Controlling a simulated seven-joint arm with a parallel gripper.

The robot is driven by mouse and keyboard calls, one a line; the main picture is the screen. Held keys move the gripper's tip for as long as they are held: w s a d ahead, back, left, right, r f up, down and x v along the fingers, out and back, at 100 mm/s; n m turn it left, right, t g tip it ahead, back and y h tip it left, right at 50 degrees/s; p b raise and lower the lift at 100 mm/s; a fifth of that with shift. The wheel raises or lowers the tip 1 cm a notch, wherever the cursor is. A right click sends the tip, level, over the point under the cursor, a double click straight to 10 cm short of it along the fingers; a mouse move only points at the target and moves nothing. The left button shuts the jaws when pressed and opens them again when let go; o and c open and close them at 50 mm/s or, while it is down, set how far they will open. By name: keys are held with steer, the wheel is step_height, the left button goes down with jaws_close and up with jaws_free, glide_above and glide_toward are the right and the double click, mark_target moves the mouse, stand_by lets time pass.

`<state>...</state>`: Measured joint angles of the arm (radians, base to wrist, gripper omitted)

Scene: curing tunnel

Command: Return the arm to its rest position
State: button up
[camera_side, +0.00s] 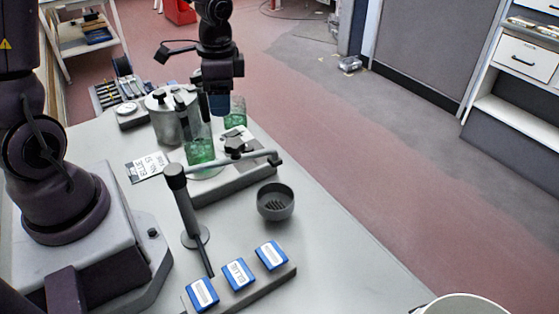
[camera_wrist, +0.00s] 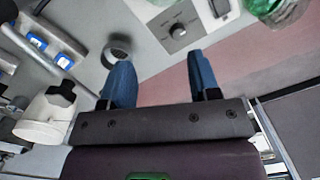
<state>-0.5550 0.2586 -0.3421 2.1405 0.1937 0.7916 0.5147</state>
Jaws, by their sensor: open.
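My gripper (camera_side: 220,108) hangs over the far part of the bench in the side view, beside the metal canister and in front of part of the green containers. In the wrist view its two blue fingers (camera_wrist: 163,80) stand well apart with nothing between them. It is open and empty. Whether the fingertips touch anything below cannot be told from the side view.
Near the gripper are a metal canister (camera_side: 163,122), green clear containers (camera_side: 200,152) and a dark bar on a post (camera_side: 185,205). A dark bowl (camera_side: 275,203) and several blue boxes (camera_side: 238,274) on a rail stand nearer. A white bucket (camera_side: 462,305) is at lower right.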

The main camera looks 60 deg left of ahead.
steer(key=s+d+r+n+t, duration=0.2)
steer(key=s+d+r+t, duration=0.1)
steer(key=r, duration=0.4)
steer(key=s+d+r+n+t, duration=0.3)
steer(key=s+d+r, duration=0.2)
steer(key=s+r, duration=0.2)
steer(key=shift+s+d+r, duration=0.35)
steer(key=shift+s, duration=0.3)
